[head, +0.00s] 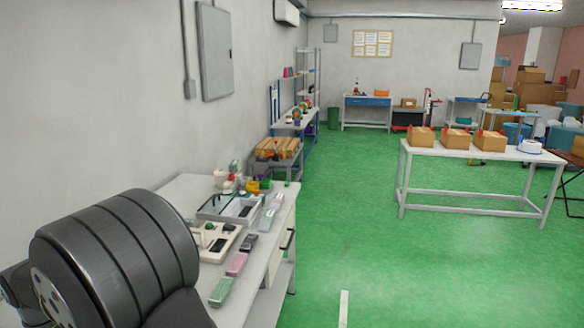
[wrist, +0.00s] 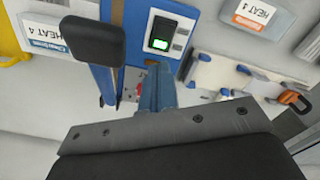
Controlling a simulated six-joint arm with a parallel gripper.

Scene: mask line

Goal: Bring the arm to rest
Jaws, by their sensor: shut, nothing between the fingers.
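My gripper (wrist: 160,130) fills the bottom of the wrist view as a dark grey bolted edge above a black body. It is shut, with nothing seen held in it. A black pad (wrist: 92,40) hangs in front of the machine's left part. In the head view a large dark grey link of my arm fills the lower left, and my gripper is not seen there.
A white bench (head: 283,215) along the left wall carries trays, a pink block (head: 237,264) and a green block (head: 222,292). A white table (head: 470,155) with cardboard boxes stands at the right. The green floor (head: 350,230) between them is clear.

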